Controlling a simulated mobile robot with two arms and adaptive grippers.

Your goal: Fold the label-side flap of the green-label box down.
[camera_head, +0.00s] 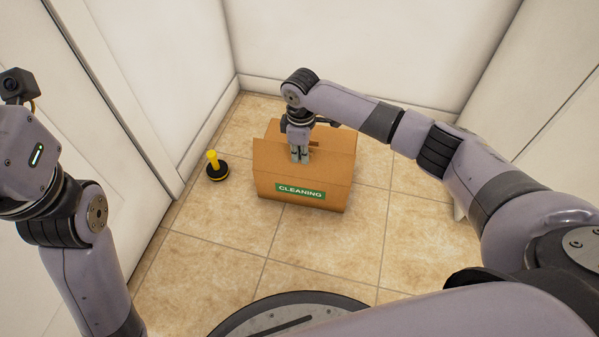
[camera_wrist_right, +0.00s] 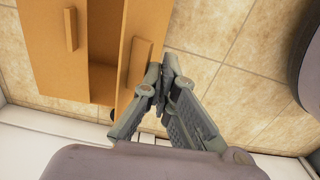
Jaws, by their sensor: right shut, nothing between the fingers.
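A brown cardboard box (camera_head: 285,206) with a green CLEANING label (camera_head: 300,191) stands on the floor in the middle of the head view. Its label-side flap (camera_head: 274,165) stands up above the label. My right gripper (camera_head: 300,160) is shut and empty, pointing down at the top of that flap. In the right wrist view the closed fingertips (camera_wrist_right: 163,80) are beside the edge of a raised box panel (camera_wrist_right: 146,28); I cannot tell whether they touch. The box's dark opening (camera_wrist_right: 103,78) shows beyond it. Part of my left arm shows at left, its fingers out of frame.
A black, round-based object with a yellow handle (camera_head: 213,162) stands on the floor left of the box. White walls (camera_head: 330,40) close in behind and at the sides. The tiled floor (camera_head: 410,240) is clear in front and right of the box.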

